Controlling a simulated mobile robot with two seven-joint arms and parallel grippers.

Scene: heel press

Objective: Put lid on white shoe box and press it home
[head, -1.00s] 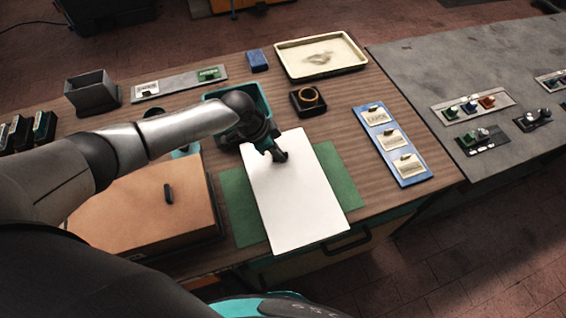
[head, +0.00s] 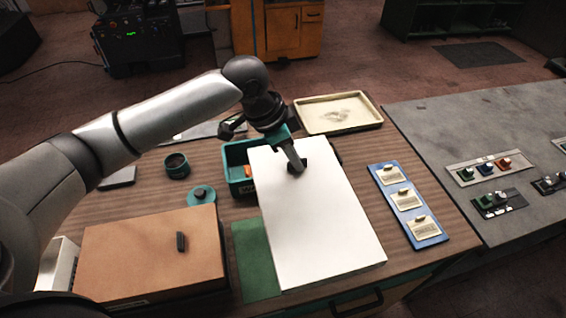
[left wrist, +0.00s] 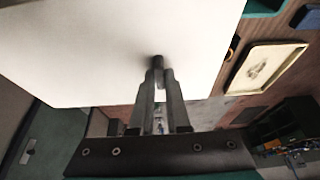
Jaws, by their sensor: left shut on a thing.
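A flat white lid (head: 325,225) lies over the green mat (head: 257,262) in the head view and hides much of it. My left gripper (head: 298,164) is shut on the small dark knob (left wrist: 156,62) near the lid's far end. In the left wrist view the lid's white face (left wrist: 100,45) fills the upper left, with the fingers closed around the knob. The lid looks raised above the mat, but its height is hard to judge. I cannot identify an open white shoe box; a pale box-like side (head: 58,265) shows partly at the lower left. My right gripper is out of view.
A brown box (head: 140,250) with a dark handle stands left of the mat. A teal bin (head: 240,185) stands behind the lid. A cream tray (head: 338,113) is at the back, and a blue board (head: 425,232) with cards lies at the right. A grey table (head: 450,125) adjoins there.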

